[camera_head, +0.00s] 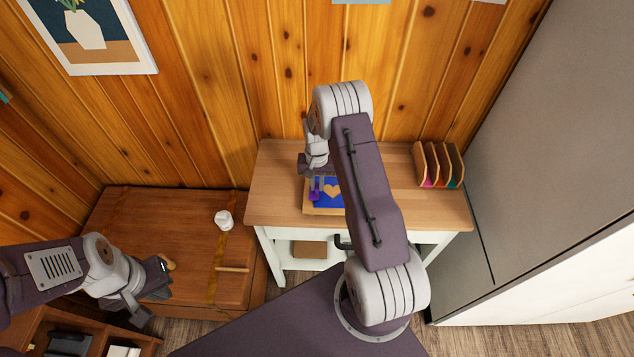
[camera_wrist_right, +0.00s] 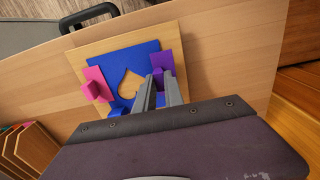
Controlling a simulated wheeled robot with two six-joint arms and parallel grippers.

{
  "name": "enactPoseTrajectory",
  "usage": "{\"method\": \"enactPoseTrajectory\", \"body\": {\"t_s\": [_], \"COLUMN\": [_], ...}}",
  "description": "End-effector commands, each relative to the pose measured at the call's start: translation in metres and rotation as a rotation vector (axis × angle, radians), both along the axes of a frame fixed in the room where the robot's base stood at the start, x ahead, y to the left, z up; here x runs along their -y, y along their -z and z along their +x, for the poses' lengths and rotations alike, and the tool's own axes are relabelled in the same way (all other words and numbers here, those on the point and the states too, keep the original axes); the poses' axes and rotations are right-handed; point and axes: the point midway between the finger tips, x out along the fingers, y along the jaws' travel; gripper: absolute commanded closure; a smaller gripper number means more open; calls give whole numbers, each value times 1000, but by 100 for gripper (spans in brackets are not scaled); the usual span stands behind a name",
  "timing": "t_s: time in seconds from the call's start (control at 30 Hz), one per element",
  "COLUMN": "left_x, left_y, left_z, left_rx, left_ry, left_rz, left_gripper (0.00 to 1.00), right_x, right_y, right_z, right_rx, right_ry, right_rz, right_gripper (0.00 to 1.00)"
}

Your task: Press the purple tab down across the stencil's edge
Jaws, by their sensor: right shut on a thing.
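The blue stencil (camera_head: 324,199) with a heart-shaped cutout lies on a light wooden board on the table; it also shows in the right wrist view (camera_wrist_right: 142,55). The purple tab (camera_head: 314,195) is at one edge of the stencil, partly standing up; it also shows in the right wrist view (camera_wrist_right: 160,62). My right gripper (camera_wrist_right: 161,80) is shut on the purple tab, its fingers over the stencil's edge. A pink tab (camera_wrist_right: 96,84) stands on the opposite side of the stencil. My left gripper (camera_head: 152,285) hangs over the brown chest, away from the stencil; its jaw gap is unclear.
The wooden table (camera_head: 274,191) has clear room left of the board. A rack with curved dividers (camera_head: 438,164) stands at the table's back right. A white cup-like thing (camera_head: 223,220) is on the brown chest (camera_head: 187,244). A grey cabinet (camera_head: 556,140) stands at right.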

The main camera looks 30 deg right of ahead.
Motion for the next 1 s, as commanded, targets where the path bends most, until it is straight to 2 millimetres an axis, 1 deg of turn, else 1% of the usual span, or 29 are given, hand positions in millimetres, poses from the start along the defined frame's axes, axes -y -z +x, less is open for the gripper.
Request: {"method": "enactPoseTrajectory", "body": {"t_s": [0.03,0.13,0.47,0.77,0.97,1.0], "left_x": [0,0,0,0,0,0], "left_y": [8,10,9,13,13,13], "left_z": [0,0,0,0,0,0], "left_rx": [0,0,0,0,0,0], "left_ry": [0,0,0,0,0,0], "left_rz": [0,0,0,0,0,0], "left_gripper": [100,100,100,100,100,100], "right_x": [0,0,0,0,0,0], "right_y": [9,13,13,18,18,18], "right_z": [0,0,0,0,0,0], "right_rx": [0,0,0,0,0,0], "right_ry": [0,0,0,0,0,0], "right_rz": [0,0,0,0,0,0], "right_gripper": [100,100,100,100,100,84]}}
